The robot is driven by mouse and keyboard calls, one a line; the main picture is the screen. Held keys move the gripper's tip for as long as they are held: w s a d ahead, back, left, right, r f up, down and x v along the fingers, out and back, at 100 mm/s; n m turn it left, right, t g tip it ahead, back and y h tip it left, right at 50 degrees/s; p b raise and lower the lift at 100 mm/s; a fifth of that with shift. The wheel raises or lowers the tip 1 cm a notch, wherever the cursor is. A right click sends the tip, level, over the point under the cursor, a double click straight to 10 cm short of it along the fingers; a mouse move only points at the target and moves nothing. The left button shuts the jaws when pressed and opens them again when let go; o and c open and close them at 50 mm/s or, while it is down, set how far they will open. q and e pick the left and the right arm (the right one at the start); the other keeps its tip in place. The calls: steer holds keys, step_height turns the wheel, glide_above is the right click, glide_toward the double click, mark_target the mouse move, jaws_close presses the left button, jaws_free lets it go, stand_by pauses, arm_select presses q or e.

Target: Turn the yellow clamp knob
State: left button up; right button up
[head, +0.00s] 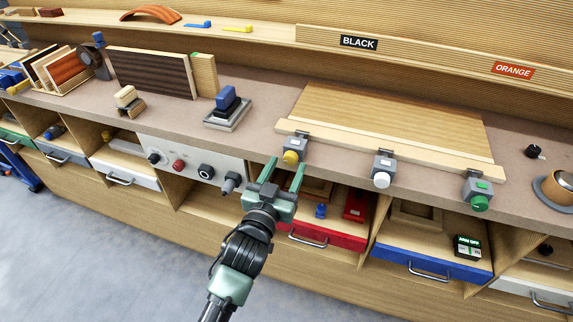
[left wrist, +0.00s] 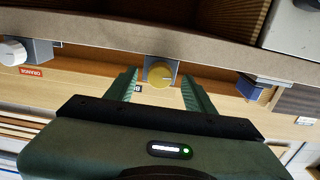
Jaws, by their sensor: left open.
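The yellow clamp knob (head: 291,157) is on the front of a grey clamp block (head: 296,145) at the bench's front edge, at the left end of a pale wooden bar. My left gripper (head: 284,169) is open and empty just in front of and below the knob. In the left wrist view the yellow knob (left wrist: 159,74) shows between the two green fingers (left wrist: 159,88), with a gap on each side. How far the fingertips reach along the knob cannot be told. My right gripper is in neither view.
A white-knob clamp (head: 382,178) and a green-knob clamp (head: 479,200) stand to the right along the pale bar (head: 430,157). Below are an open red drawer (head: 325,235) and a blue drawer (head: 430,262). A control panel (head: 190,164) with knobs is to the left.

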arm_select(q)
steer(key=shift+w+d, duration=0.2)
steer(key=shift+w, duration=0.5)
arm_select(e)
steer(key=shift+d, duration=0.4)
arm_select(q)
jaws_close()
steer(key=shift+r+m+p, duration=0.1)
steer(key=shift+m+p, duration=0.3)
steer(key=shift+p, duration=0.2)
steer(key=shift+m, duration=0.5)
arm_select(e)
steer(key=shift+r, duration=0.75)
arm_select(q)
jaws_free()
